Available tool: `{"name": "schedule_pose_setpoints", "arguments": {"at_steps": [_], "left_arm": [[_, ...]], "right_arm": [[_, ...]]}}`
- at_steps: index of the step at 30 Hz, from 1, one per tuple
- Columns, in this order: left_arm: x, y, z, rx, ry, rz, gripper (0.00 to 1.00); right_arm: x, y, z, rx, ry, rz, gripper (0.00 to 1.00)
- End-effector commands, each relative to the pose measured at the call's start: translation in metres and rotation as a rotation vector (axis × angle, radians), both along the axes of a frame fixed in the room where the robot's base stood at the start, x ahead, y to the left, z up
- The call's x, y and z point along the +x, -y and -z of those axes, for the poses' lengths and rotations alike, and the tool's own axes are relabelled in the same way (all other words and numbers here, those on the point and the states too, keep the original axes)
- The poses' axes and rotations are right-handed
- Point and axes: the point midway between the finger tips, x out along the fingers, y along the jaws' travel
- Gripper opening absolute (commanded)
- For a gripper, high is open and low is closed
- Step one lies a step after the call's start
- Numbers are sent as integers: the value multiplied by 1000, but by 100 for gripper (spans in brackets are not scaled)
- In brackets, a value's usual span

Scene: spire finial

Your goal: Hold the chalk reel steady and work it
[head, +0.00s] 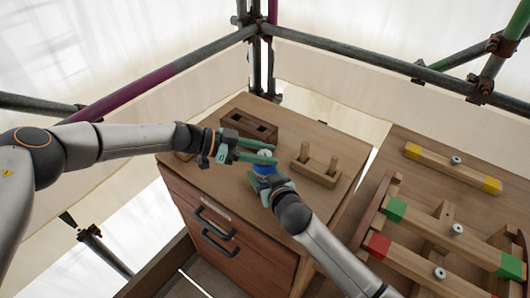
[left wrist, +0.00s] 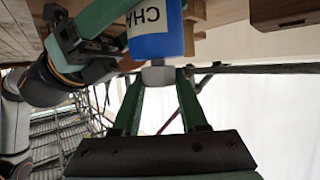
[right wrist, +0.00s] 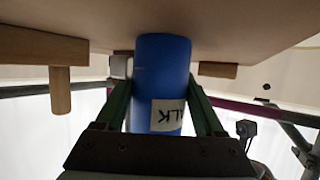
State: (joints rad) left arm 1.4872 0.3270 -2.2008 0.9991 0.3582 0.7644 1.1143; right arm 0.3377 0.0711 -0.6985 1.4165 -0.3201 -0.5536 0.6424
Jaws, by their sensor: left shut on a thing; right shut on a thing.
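The chalk reel (head: 264,169) is a blue cylinder with a pale label, standing on the wooden cabinet top (head: 225,165). A light grey knob is at its top. My left gripper (head: 262,156) comes in from the left and is shut on the knob; the left wrist view shows the knob (left wrist: 158,75) between its fingers. My right gripper (head: 268,180) is shut around the blue body from the front. The right wrist view shows the body (right wrist: 162,75) between the green fingers, with part of the label in sight. The fingers hide part of the reel in the head view.
A dark wooden block with recesses (head: 248,127) stands behind the reel. Farther right, a bench holds beams with yellow, green and red parts (head: 440,210). Scaffold tubes (head: 160,80) run behind. The cabinet front has black handles (head: 215,222).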

Motion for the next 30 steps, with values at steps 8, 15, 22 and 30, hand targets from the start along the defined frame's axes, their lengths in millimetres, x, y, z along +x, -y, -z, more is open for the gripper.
{"name": "schedule_pose_setpoints", "arguments": {"at_steps": [8, 15, 22, 30], "left_arm": [[2, 3, -3, -4, 8, 121, 0], [5, 4, -3, -3, 14, 200, 0], [4, 2, -3, -2, 9, 243, 0], [2, 0, -2, 1, 1, 263, 0]], "right_arm": [[-3, -5, 0, 3, 1, -11, 8], [-3, -5, 0, 3, 1, -11, 8], [-3, -6, 0, 3, 1, -12, 8], [-3, -5, 0, 2, 0, -11, 8]]}}
